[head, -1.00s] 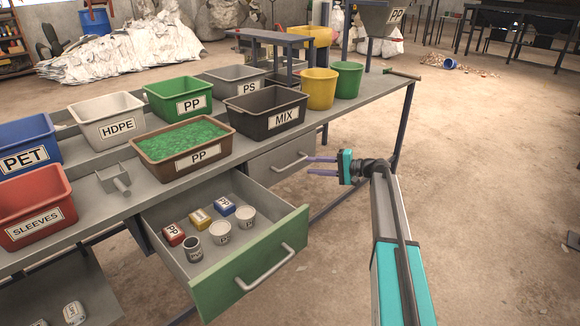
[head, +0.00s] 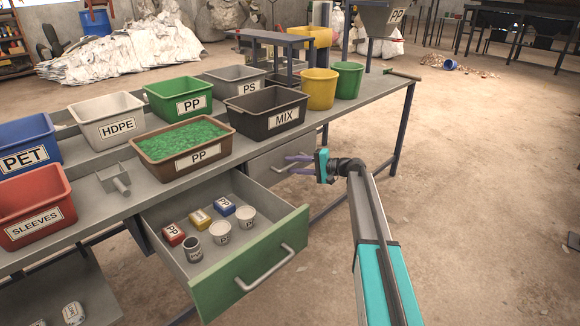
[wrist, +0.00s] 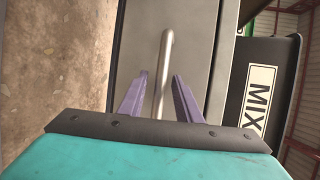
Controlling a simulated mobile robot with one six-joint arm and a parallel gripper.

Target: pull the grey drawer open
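The grey drawer (head: 262,168) is closed under the bench, to the right of the open green drawer. My gripper (head: 291,164) is in front of it in the head view and hides most of its handle. In the wrist view the grey drawer front (wrist: 196,50) carries a pale bar handle (wrist: 163,75). My gripper's two purple fingers (wrist: 160,92) are apart, one on each side of the handle's line. I cannot tell whether the fingers touch the bar.
The green drawer (head: 212,292) stands open at the left, holding several small tubs and boxes. Labelled bins, including the black MIX bin (head: 268,122), stand on the bench above. The floor (head: 470,200) to the right is clear.

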